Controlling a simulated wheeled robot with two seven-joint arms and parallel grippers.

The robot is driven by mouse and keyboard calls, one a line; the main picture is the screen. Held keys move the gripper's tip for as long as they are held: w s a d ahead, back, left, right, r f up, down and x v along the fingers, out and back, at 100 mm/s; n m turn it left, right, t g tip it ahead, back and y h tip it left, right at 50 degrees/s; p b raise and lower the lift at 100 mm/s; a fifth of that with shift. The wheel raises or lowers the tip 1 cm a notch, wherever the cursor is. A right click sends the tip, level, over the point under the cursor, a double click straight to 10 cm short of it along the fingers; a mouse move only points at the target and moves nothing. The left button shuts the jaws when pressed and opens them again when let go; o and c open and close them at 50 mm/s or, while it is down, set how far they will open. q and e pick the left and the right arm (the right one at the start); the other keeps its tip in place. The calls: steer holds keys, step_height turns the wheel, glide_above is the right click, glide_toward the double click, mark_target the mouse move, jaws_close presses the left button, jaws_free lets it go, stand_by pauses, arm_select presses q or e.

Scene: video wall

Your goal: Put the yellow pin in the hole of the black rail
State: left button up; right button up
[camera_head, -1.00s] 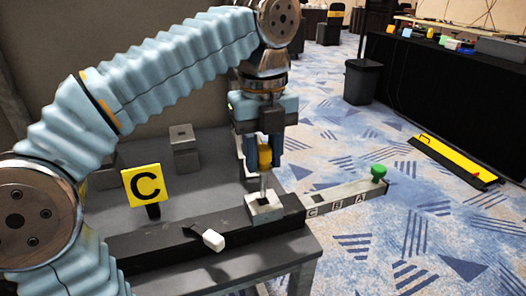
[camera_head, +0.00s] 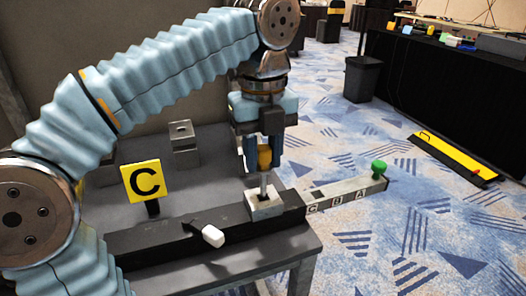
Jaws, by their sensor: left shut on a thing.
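My left gripper (camera_head: 264,158) points down and is shut on the yellow top of the yellow pin (camera_head: 264,160). The pin's metal shank hangs upright, and its lower end meets a square metal block (camera_head: 265,207) on the black rail (camera_head: 190,233). I cannot tell how deep the shank sits in the block's opening. The rail lies along the front of the dark table. My right gripper does not show.
A yellow sign marked C (camera_head: 144,180) stands behind the rail. A white-handled lever (camera_head: 212,236) sticks out in front. A lettered bar (camera_head: 345,195) with a green knob (camera_head: 379,167) extends right. A grey block (camera_head: 184,145) stands at the back.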

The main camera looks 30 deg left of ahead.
arm_select(q)
steer(key=shift+f+b, duration=0.35)
steer(key=shift+f, duration=0.3)
steer(key=shift+f, duration=0.4)
steer(key=shift+f+b, duration=1)
steer(key=shift+f, duration=0.1)
steer(key=shift+f, duration=0.3)
steer(key=shift+f+b, duration=0.4)
steer(key=shift+f, duration=0.2)
steer(key=o, duration=1.2)
steer(key=shift+c, duration=0.2)
steer(key=shift+o, duration=0.3)
